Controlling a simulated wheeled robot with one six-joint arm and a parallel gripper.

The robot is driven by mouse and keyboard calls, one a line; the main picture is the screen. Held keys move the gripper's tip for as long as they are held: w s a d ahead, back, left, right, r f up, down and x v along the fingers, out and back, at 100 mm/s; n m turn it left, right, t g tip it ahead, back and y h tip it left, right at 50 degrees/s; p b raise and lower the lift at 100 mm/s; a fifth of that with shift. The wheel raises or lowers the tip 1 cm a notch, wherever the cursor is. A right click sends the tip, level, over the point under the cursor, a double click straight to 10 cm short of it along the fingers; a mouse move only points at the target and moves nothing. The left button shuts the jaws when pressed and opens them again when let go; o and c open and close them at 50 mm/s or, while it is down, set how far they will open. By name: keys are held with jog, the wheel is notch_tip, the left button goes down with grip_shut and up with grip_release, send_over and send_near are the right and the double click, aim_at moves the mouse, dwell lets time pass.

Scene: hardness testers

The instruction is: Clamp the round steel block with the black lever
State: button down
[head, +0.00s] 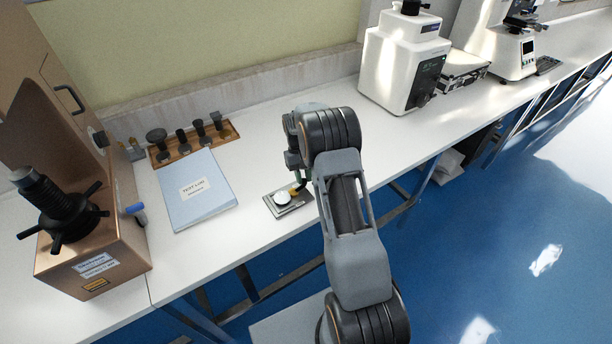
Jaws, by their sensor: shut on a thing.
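The round steel block (283,198) shows as a bright disc on a small grey clamp base (273,208) near the front edge of the bench. A small yellow part (294,191) stands at the block's right side. My gripper (301,180) reaches down to the right end of the base, right beside the yellow part. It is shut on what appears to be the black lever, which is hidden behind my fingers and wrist. The block lies clear of the fingers. Whether the clamp touches the block is too small to tell.
A blue test log folder (198,190) lies left of the base. Behind it is a wooden tray (216,139) with several dark pieces. A large brown tester (118,235) stands at left, a white tester (402,65) at back right. The bench between folder and base is clear.

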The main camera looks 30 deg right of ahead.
jog(key=c, duration=1)
grip_release()
jog(key=v, duration=1.3)
jog(key=shift+w+r, duration=0.15)
jog(key=shift+r, duration=0.25)
jog(key=shift+w, duration=0.1)
jog(key=w+x, duration=0.1)
jog(key=x, duration=0.4)
jog(key=shift+s+a+r+n+t, duration=0.25)
jog(key=shift+s+a+r+t, duration=1.3)
jog(key=shift+s, duration=2.9)
jog(key=shift+s+a+r+n+t, duration=0.2)
jog(key=shift+s+a+r+t, duration=1.35)
jog(key=shift+s, duration=2.9)
jog(key=shift+s+a+r+n+t, duration=0.25)
jog(key=shift+s+a+r+t, duration=0.65)
jog(key=shift+s+a+r, duration=2.45)
